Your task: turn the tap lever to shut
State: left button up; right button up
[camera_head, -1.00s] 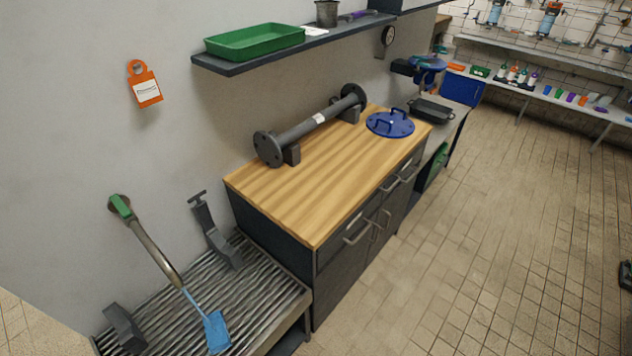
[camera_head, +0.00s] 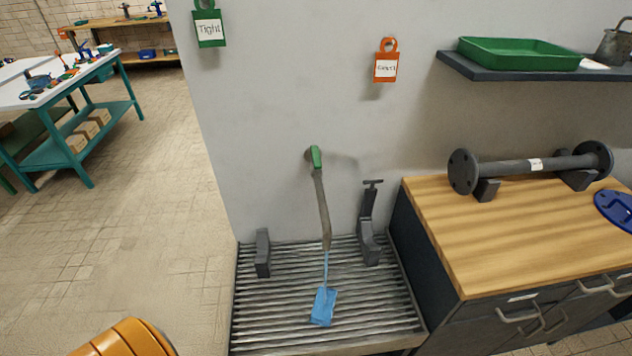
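The tap (camera_head: 322,205) comes out of the grey wall in the middle of the head view, and its long spout points down over a ribbed metal grating. Its green lever (camera_head: 315,157) sits at the top of the tap, near the wall. A thin blue stream (camera_head: 326,268) runs from the spout end to a blue patch (camera_head: 323,306) on the grating. Neither of my grippers is in view, and nothing touches the lever.
Dark brackets (camera_head: 263,253) (camera_head: 369,230) stand on the grating (camera_head: 295,325). A green tag (camera_head: 209,29) reading "Tight" and an orange tag (camera_head: 386,66) hang above. A wooden-topped cabinet (camera_head: 500,230) with a flanged pipe (camera_head: 530,166) stands right. Open floor (camera_head: 140,230) lies left.

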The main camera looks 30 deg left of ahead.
aim_at(315, 155)
jog(key=j+u, duration=0.1)
jog(key=u, duration=0.75)
